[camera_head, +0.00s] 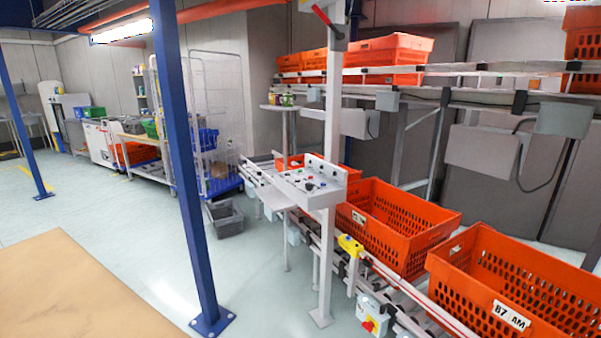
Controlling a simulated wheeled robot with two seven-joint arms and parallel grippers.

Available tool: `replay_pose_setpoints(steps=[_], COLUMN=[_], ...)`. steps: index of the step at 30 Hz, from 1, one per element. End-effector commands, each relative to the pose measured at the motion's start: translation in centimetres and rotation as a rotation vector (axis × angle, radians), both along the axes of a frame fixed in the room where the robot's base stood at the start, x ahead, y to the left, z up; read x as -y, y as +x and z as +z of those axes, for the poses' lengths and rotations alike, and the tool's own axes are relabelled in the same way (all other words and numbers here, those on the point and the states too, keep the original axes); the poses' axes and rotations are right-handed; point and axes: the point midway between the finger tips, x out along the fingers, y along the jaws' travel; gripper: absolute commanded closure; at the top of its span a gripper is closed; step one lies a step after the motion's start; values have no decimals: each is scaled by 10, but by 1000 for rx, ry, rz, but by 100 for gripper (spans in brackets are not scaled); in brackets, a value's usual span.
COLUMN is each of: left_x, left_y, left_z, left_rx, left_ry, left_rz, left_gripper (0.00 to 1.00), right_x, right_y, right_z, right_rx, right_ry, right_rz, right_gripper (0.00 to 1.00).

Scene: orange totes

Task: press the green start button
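A light grey control panel (328,198) stands on a pale post near the middle of the view. Several small coloured buttons sit on its sloped top. They are too small to tell clearly which one is the green start button. Neither of my grippers is in view, so nothing of mine shows at the panel.
A roller conveyor behind and right of the panel carries orange totes, one near the panel (436,228) and one at lower right (577,275). A blue post (190,190) stands left of the panel. A grey bin (229,226) lies on the floor. Open floor shows between them.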

Motion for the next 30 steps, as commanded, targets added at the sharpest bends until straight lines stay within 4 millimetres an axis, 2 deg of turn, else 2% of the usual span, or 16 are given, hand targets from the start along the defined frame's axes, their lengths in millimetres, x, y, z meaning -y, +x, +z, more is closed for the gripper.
replay_pose_setpoints(steps=[2, 3, 5, 6, 7, 30], left_x=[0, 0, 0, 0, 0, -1], left_y=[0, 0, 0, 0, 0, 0], left_z=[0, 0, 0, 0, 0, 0], left_rx=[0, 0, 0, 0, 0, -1], left_ry=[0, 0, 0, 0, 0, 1], left_rz=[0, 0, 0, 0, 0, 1], left_gripper=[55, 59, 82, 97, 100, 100], right_x=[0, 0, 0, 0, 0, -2], right_y=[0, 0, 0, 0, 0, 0], right_z=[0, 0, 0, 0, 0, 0], right_rx=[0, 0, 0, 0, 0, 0], right_ry=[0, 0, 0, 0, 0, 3], right_rz=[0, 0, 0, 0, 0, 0], right_gripper=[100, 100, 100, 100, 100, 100])
